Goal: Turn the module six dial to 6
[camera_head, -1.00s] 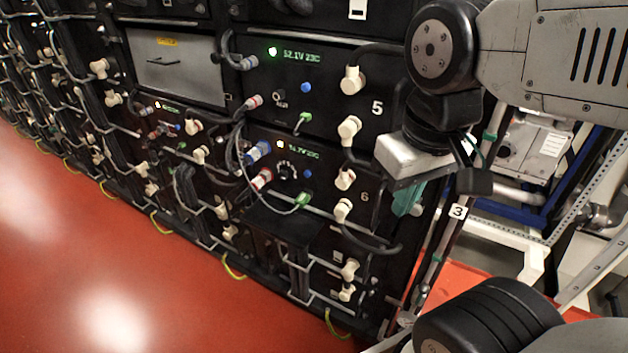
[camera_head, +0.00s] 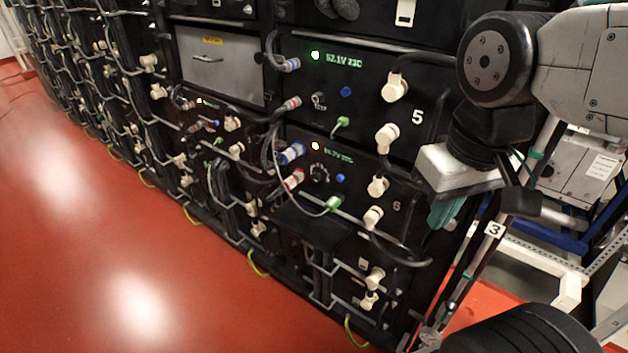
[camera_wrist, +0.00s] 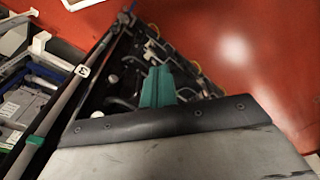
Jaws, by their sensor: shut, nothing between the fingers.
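The module six panel (camera_head: 350,190) is black, with a small lit display and the number 6 at its right. Its dial (camera_head: 319,173) is a small dark round knob with pale marks around it, left of a blue button (camera_head: 340,178). I cannot read its setting. My gripper (camera_head: 442,213) has teal fingers and is at the right of the panel, apart from the dial. In the wrist view the teal fingers (camera_wrist: 158,87) are together and empty, with the dark rack behind them. The dial cannot be made out in the wrist view.
Module five (camera_head: 380,110) is directly above, with white knobs. Cables and red and blue connectors (camera_head: 291,153) crowd the dial's left. White knobs (camera_head: 376,187) and a black handle stand at its right. A post marked 3 (camera_head: 495,229) is beside my gripper. Red floor in front is clear.

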